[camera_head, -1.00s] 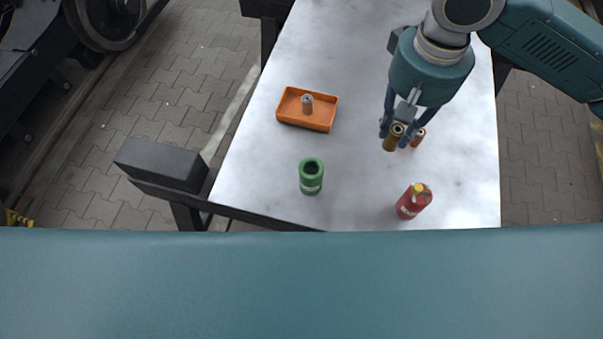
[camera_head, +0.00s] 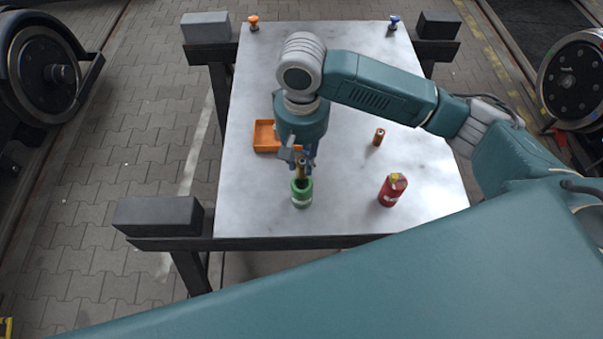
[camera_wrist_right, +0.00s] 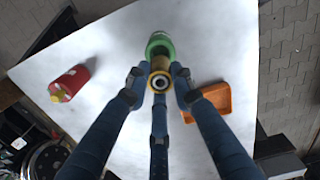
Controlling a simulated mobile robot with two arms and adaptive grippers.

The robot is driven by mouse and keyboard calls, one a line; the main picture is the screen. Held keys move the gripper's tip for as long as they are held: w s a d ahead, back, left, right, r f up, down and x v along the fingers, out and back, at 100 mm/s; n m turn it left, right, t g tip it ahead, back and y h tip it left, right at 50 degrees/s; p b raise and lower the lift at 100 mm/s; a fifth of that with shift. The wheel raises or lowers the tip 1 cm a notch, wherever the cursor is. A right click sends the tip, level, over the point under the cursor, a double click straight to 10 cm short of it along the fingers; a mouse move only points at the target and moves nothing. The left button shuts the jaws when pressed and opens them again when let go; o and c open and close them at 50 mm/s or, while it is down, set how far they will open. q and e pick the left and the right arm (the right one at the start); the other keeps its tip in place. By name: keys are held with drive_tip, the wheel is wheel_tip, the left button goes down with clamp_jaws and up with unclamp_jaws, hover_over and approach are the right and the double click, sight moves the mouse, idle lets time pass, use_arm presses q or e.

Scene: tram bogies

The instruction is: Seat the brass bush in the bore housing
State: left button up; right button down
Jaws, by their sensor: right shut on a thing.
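The brass bush (camera_head: 300,171) is held by my right gripper (camera_head: 303,163), whose fingers are shut around it. The green bore housing (camera_head: 301,193) stands on the table just below it. The bush's lower end overlaps the housing's mouth in the head view; I cannot tell whether it has entered the bore. In the right wrist view the bush (camera_wrist_right: 160,70) is between the fingers of the gripper (camera_wrist_right: 160,84), and the housing (camera_wrist_right: 159,41) shows beyond, partly covered by the bush. My left gripper is not in view.
An orange tray (camera_head: 264,137) lies behind the housing, partly hidden by my right gripper. A copper-coloured cylinder (camera_head: 379,137) and a red bottle (camera_head: 390,192) with a yellow top stand to the right. An orange knob (camera_head: 253,22) and a blue knob (camera_head: 393,22) are at the far edge.

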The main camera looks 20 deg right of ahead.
sight(302, 177)
wheel_tip(302, 177, down, 3)
drive_tip(key=shift+r, duration=0.2)
drive_tip(key=shift+f, duration=0.3)
wheel_tip(302, 177, down, 4)
drive_tip(key=shift+r+p, duration=0.25)
drive_tip(key=shift+p, duration=0.2)
drive_tip(key=shift+f, duration=0.4)
drive_tip(key=c, duration=1.5)
unclamp_jaws()
drive_tip(key=shift+f, duration=0.1)
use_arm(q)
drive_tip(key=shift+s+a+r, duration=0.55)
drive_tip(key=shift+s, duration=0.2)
